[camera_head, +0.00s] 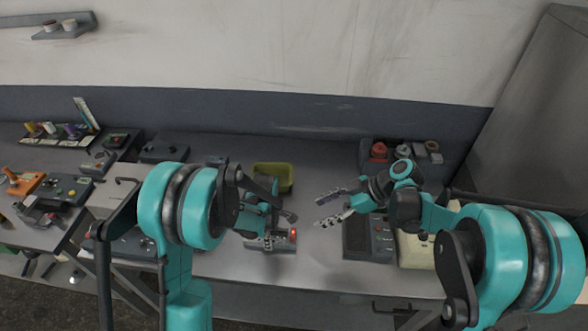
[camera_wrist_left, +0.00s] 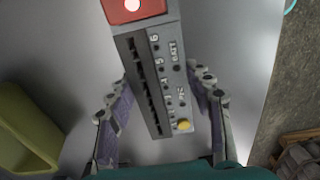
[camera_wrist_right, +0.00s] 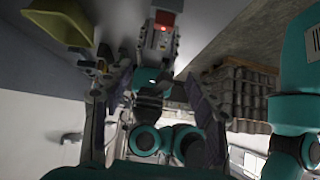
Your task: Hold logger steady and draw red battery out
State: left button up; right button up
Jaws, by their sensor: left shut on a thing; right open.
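The logger (camera_head: 268,245) is a grey box with a slotted, marked face; it also shows in the left wrist view (camera_wrist_left: 168,75). The red battery (camera_head: 293,234) sits at its right end and shows a bright spot; it is partly cut off in the left wrist view (camera_wrist_left: 122,12). My left gripper (camera_head: 268,232) is shut on the logger, with a finger on each side. My right gripper (camera_head: 322,209) is open and empty, right of the red battery and apart from it. In the right wrist view the logger (camera_wrist_right: 156,44) and red battery (camera_wrist_right: 164,18) lie beyond the open fingers.
A yellow-green bin (camera_head: 287,172) stands behind the logger. A dark keypad unit (camera_head: 381,240) and a cream box (camera_head: 415,250) lie to the right. A red-topped item (camera_head: 378,152) stands in a rear tray. Various tools and devices crowd the left. The bench around the logger is clear.

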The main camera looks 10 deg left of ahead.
aim_at(294, 232)
jog(key=a+f+h, duration=0.1)
jog(key=a+f, duration=0.1)
jog(key=f, duration=0.2)
jog(key=a+f+h, duration=0.2)
jog(key=a+f, duration=0.1)
jog(key=f, duration=0.1)
jog(key=a+f+h, duration=0.2)
jog(key=a+f, duration=0.1)
jog(key=f, duration=0.1)
jog(key=shift+a, duration=0.15)
grip_shut()
dwell(0.4)
jog(key=shift+r, duration=0.75)
jog(key=shift+r, duration=1.75)
jog(key=shift+a+r, duration=0.1)
jog(key=shift+r, duration=0.45)
